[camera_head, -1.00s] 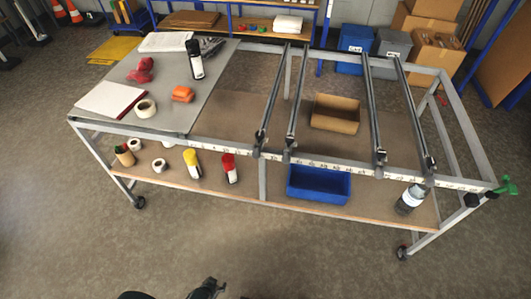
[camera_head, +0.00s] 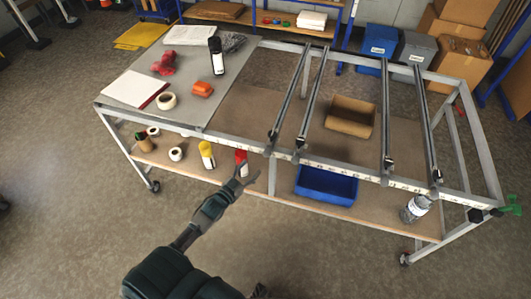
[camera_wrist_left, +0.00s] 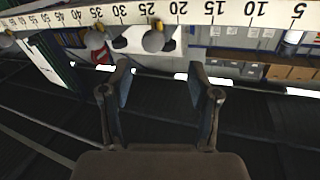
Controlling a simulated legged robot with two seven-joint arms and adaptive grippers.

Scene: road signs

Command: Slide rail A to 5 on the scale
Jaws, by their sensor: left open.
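Four dark rails cross the frame of the trolley: a left pair, with an outer rail (camera_head: 290,92) and an inner rail (camera_head: 315,95), and a right pair, with an inner rail (camera_head: 388,115) and an outer rail (camera_head: 426,125). I cannot read which is A. The white scale strip (camera_head: 345,171) runs along the front beam. In the left wrist view the scale (camera_wrist_left: 230,10) reads upside down, with 5 at the right, and round knobs (camera_wrist_left: 153,40) hang below it. My left gripper (camera_head: 243,177) is open and empty, in front of the beam, left of the rails; its fingers (camera_wrist_left: 159,75) are apart.
A grey panel (camera_head: 150,110) with tape, a notepad and a bottle covers the trolley's left. The lower shelf (camera_head: 200,172) holds bottles, rolls and a blue bin (camera_head: 326,186). A green clamp (camera_head: 511,206) sits at the right corner.

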